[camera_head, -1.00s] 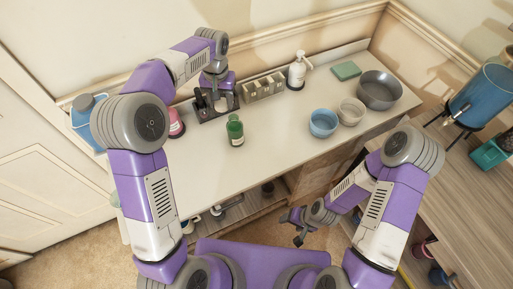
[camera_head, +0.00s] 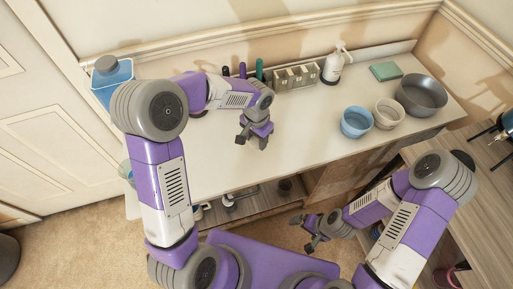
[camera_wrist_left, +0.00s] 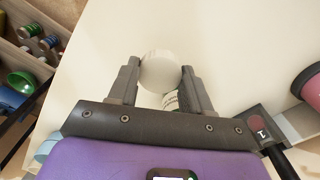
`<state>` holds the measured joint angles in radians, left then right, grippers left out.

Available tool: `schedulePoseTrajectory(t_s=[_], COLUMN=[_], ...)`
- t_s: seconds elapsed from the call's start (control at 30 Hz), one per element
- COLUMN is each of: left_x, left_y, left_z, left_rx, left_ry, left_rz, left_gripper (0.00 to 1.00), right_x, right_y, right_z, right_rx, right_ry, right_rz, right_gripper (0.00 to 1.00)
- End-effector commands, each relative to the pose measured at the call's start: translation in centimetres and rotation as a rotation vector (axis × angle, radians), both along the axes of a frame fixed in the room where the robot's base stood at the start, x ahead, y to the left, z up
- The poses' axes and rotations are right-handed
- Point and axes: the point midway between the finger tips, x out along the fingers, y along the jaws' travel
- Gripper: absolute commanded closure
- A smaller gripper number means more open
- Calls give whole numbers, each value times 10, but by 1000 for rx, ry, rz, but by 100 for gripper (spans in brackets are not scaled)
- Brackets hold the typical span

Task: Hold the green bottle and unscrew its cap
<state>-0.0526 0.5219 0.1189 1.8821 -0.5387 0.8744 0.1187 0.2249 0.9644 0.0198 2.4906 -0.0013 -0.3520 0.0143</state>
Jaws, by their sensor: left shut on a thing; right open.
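My left gripper (camera_head: 252,143) points down over the middle of the white counter. In the left wrist view, my left gripper (camera_wrist_left: 160,76) is shut on the green bottle (camera_wrist_left: 183,101), with a finger on either side. The bottle shows there as a round pale end, with a bit of printed label and dark green below. I cannot tell whether that pale end is the cap. In the head view the bottle is hidden by my left arm and gripper. My right gripper (camera_head: 306,234) is open and empty, low in front of the counter's front edge, away from the bottle.
A blue container (camera_head: 111,84) stands at the back left. A grey rack (camera_head: 297,76), a soap dispenser (camera_head: 334,66) and a green sponge (camera_head: 385,71) line the back. A blue bowl (camera_head: 356,122), a pale bowl (camera_head: 389,113) and a grey bowl (camera_head: 421,95) stand right. The front middle counter is clear.

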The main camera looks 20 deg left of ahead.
Motion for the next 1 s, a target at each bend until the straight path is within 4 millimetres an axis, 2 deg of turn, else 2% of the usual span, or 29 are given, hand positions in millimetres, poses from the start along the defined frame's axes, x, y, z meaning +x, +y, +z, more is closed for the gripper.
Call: schedulePoseTrajectory(t_s=[0.3, 0.7, 0.73, 0.87, 1.0], left_x=[0, 0, 0, 0, 0], left_y=[0, 0, 0, 0, 0], left_z=[-47, -51, -51, -50, -50], left_rx=[0, 0, 0, 0, 0], left_ry=[3, 1, 1, 1, 1], left_rz=[1, 1, 1, 1, 1], left_gripper=[88, 88, 48, 28, 26], right_x=[0, 0, 0, 0, 0], right_y=[0, 0, 0, 0, 0], right_z=[-18, -20, -20, -19, -19], right_rx=[0, 0, 0, 0, 0], right_ry=[0, 0, 0, 0, 0], right_rz=[0, 0, 0, 0, 0], right_gripper=[0, 0, 0, 0, 0])
